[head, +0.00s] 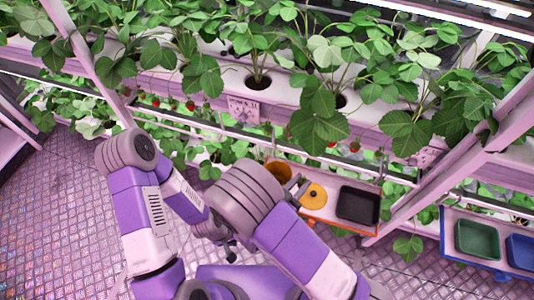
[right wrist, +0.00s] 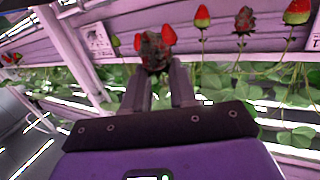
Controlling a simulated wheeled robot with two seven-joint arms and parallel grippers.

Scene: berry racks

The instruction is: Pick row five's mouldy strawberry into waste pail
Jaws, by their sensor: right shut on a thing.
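In the right wrist view a dark, mouldy strawberry (right wrist: 153,52) with greyish patches sits at the tips of my right gripper (right wrist: 155,70), whose fingers are shut on it. Red berries show right behind it; whether they touch it I cannot tell. A second dark, mouldy-looking berry (right wrist: 243,20) hangs further right, apart from the gripper. In the head view my right gripper is hidden behind my arm.
Beside the pail are a yellow round piece (head: 312,195) and a black bin (head: 358,205). A green bin (head: 477,239) and a blue bin (head: 520,251) stand further right. Rack posts and leafy plants crowd the space; the floor at left is clear.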

